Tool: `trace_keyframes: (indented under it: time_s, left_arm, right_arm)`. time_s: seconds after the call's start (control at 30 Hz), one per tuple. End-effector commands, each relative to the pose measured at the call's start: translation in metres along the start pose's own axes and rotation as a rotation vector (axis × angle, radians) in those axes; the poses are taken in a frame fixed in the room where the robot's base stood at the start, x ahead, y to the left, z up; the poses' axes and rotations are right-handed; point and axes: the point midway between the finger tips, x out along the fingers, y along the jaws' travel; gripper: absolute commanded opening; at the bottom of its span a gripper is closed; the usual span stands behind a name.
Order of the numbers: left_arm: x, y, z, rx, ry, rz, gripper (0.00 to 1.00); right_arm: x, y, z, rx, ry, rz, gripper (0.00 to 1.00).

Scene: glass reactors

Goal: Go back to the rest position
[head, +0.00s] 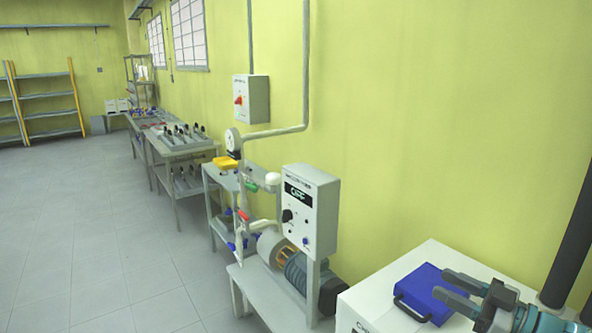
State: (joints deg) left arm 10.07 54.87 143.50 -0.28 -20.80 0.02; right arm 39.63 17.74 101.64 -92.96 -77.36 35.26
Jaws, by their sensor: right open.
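My right gripper (452,292) is at the lower right, grey with two fingers pointing left. It is open, and nothing shows between its fingers. It is over or beside a blue case (418,287) with a handle, which lies on a white box-like cabinet (362,300). I cannot tell whether the fingers touch the case. My left gripper is not in view.
Left of the cabinet, a pump (296,268) and a control box (312,212) stand on a low bench. Worktables (180,146) with tools line the yellow wall farther back. Shelves (46,98) stand at the far left. The tiled floor (80,220) on the left is clear.

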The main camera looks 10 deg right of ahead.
Motion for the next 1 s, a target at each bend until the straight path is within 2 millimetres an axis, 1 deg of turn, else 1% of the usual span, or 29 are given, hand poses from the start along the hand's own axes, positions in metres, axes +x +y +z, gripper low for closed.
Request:
trace_keyframes:
  time_s: [0.03,0.17,0.2,0.27,0.3,0.37,0.4,0.47,0.5,0.57,0.6,0.63,0.67,0.7,0.73,0.77,0.8,0.9,1.0]
  left_arm:
    - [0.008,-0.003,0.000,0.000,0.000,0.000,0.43]
    - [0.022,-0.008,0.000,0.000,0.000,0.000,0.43]
    - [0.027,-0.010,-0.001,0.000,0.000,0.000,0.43]
    - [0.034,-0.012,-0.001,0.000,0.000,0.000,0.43]
    - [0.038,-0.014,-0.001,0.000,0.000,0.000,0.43]
    - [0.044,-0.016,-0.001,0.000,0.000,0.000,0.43]
    - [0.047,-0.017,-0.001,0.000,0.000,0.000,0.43]
    - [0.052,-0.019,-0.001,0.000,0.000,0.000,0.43]
    - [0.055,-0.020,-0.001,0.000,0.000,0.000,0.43]
    - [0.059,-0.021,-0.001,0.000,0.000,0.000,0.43]
    - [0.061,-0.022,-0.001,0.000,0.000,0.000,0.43]
    - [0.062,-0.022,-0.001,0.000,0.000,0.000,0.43]
    - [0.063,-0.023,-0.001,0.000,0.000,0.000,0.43]
    - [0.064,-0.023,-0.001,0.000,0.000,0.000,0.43]
    - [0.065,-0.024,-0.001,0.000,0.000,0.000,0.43]
    - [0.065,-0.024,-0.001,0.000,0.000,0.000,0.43]
    - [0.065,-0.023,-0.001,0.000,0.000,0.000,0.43]
    - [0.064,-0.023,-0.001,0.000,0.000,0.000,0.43]
    - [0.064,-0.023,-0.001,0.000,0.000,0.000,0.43]
  right_arm:
    - [0.016,-0.012,0.021,0.057,0.017,-0.017,0.40]
    - [0.062,-0.044,0.075,0.241,0.042,-0.015,0.40]
    - [0.078,-0.059,0.098,0.313,0.034,-0.003,0.40]
    - [0.101,-0.084,0.136,0.425,0.004,0.021,0.40]
    - [0.114,-0.102,0.162,0.497,-0.032,0.044,0.40]
    - [0.128,-0.131,0.201,0.596,-0.103,0.079,0.40]
    - [0.133,-0.151,0.227,0.657,-0.163,0.105,0.40]
    - [0.136,-0.185,0.265,0.740,-0.266,0.140,0.40]
    - [0.134,-0.208,0.289,0.789,-0.344,0.164,0.40]
    - [0.125,-0.243,0.324,0.855,-0.473,0.199,0.40]
    - [0.116,-0.266,0.345,0.895,-0.565,0.221,0.40]
    - [0.106,-0.284,0.361,0.922,-0.639,0.236,0.40]
    - [0.095,-0.301,0.374,0.946,-0.714,0.252,0.40]
    - [0.078,-0.323,0.389,0.976,-0.815,0.274,0.40]
    - [0.064,-0.339,0.399,0.997,-0.890,0.288,0.40]
    - [0.049,-0.352,0.406,1.016,-0.964,0.304,0.40]
    - [0.029,-0.368,0.413,1.040,-1.058,0.326,0.40]
    - [-0.016,-0.396,0.419,1.088,-1.255,0.372,0.40]
    - [-0.045,-0.413,0.418,1.113,-1.393,0.384,0.40]
